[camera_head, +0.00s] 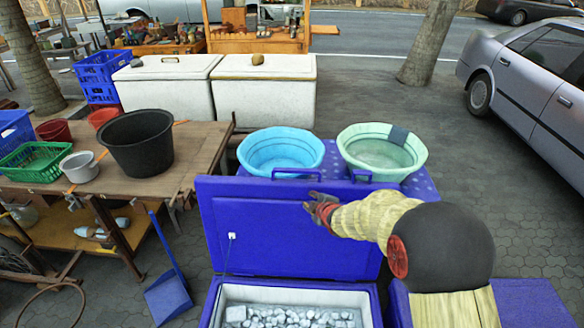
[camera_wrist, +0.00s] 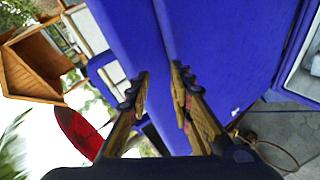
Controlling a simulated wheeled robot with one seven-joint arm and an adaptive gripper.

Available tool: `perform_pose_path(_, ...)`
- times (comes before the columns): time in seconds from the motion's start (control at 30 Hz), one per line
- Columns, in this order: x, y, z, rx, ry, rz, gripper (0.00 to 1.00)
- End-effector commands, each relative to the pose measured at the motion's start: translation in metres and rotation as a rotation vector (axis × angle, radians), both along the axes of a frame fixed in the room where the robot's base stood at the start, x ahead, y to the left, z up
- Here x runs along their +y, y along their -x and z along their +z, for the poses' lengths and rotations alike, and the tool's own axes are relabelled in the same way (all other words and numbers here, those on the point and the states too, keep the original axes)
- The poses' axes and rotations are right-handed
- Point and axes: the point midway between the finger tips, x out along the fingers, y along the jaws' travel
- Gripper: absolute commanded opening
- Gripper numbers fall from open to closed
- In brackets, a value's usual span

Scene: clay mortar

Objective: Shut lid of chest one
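A blue chest (camera_head: 213,303) stands open at the bottom of the head view, with ice-like pale lumps inside. Its blue lid (camera_head: 265,225) stands raised, nearly upright, behind the opening. Dark blue handles (camera_head: 296,172) show along the lid's top edge. My gripper (camera_head: 312,203) is in front of the lid's upper right part. In the wrist view my gripper (camera_wrist: 157,78) has its two fingers apart, with the blue lid (camera_wrist: 225,50) filling the view beyond them. Nothing is clearly held between the fingers. I cannot tell whether they touch the lid.
A blue basin (camera_head: 280,148) and a pale green basin (camera_head: 383,148) stand behind the lid. A wooden table (camera_head: 185,160) with tubs is at the left. A blue dustpan (camera_head: 168,297) lies left of the chest. White chests (camera_head: 262,98) stand farther back, shut.

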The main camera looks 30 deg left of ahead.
Motion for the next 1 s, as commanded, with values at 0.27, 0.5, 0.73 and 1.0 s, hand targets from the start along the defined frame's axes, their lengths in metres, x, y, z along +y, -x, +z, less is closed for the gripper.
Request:
perform_pose_path(0.27, 0.040, -0.014, 0.075, -0.350, -0.006, 0.194, 0.22)
perform_pose_path(0.5, 0.052, -0.025, 0.070, -0.366, 0.012, 0.205, 0.22)
perform_pose_path(0.73, 0.077, -0.050, 0.058, -0.364, 0.012, 0.205, 0.22)
perform_pose_path(1.0, 0.105, -0.078, 0.046, -0.363, 0.011, 0.203, 0.22)
